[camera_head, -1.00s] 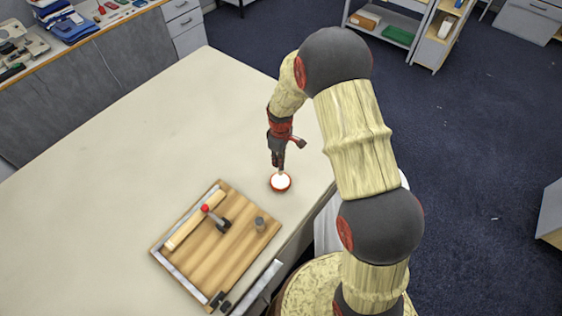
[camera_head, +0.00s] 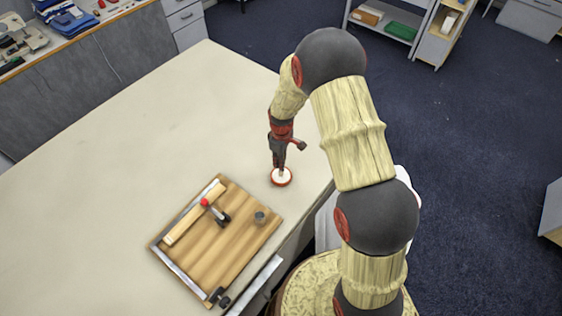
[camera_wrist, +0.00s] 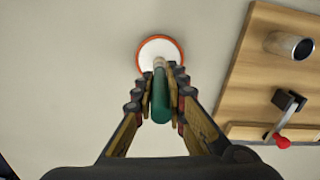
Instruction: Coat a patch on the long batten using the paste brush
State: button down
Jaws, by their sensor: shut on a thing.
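My gripper (camera_head: 277,160) points down over a round red-rimmed dish with white paste (camera_head: 289,182). It is shut on the paste brush, whose green handle (camera_wrist: 160,103) shows between the fingers in the wrist view. The brush's lower end is over or in the white of the dish (camera_wrist: 146,46); I cannot tell how deep, and the bristles are hardly visible. The long batten (camera_head: 190,222) is a pale wood strip lying along the far left side of a wooden board (camera_head: 222,248), beside a metal edge. In the wrist view, part of the batten (camera_wrist: 248,131) shows at lower right.
A clamp with a red knob (camera_head: 205,202) stands on the board at the batten. A grey metal cup (camera_head: 260,217) stands on the board's right part. Black fittings (camera_head: 218,297) sit at the board's near corner. The pale table (camera_head: 120,150) is clear to the left and behind.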

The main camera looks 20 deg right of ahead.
jog(key=shift+f+b, duration=0.55)
jog(key=shift+f, duration=0.05)
dwell(2.0)
jog(key=shift+r+p, duration=1.75)
jog(key=shift+r, duration=1.8)
